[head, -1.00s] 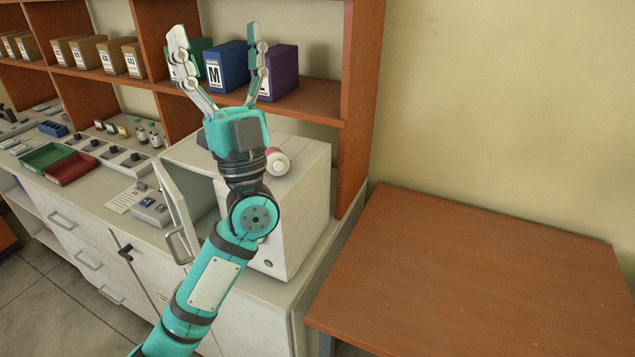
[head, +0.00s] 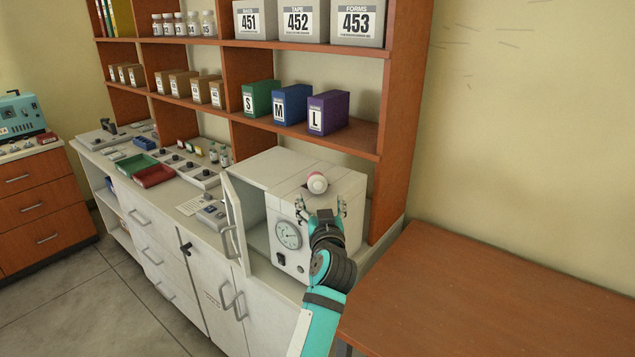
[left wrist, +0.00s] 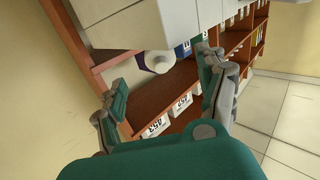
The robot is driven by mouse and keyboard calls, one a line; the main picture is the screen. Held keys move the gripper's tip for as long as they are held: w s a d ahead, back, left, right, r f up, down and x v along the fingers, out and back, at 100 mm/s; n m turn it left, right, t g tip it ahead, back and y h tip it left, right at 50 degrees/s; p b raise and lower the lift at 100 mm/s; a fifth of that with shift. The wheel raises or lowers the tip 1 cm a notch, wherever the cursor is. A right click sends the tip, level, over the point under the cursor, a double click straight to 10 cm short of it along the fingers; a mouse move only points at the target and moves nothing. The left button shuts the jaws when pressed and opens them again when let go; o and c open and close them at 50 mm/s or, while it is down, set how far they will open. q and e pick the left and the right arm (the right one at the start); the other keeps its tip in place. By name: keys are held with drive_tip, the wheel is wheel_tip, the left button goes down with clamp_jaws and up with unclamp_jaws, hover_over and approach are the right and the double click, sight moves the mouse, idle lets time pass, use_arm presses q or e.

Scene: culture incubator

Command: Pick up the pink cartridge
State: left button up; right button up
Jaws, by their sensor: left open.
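The pink cartridge (head: 317,182), a small round piece with a white end and pink body, lies on top of the white incubator (head: 345,190) near its front edge. In the left wrist view the cartridge (left wrist: 157,61) shows its white end, between the fingers in the picture but beyond their tips. My left gripper (head: 323,200) is open and empty, just in front of the incubator's upper front, with a finger to each side below the cartridge. In the left wrist view the gripper (left wrist: 165,75) has its fingers spread. My right gripper is not in view.
The incubator's door (head: 234,222) stands open to the left. A shelf above holds green, blue (head: 291,104) and purple boxes. Green and red trays (head: 154,175) lie on the counter to the left. The brown table (head: 490,300) at right is bare.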

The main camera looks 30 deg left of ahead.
sight(318, 190)
use_arm(q)
drive_tip(key=x, duration=0.2)
drive_tip(key=shift+w+a+r, duration=0.15)
drive_tip(key=shift+w, duration=0.2)
drive_tip(key=shift+x, duration=0.9)
drive_tip(key=x, duration=0.5)
drive_tip(key=shift+w+a, duration=0.1)
drive_tip(key=shift+w, duration=0.05)
drive_tip(key=c, duration=1.3)
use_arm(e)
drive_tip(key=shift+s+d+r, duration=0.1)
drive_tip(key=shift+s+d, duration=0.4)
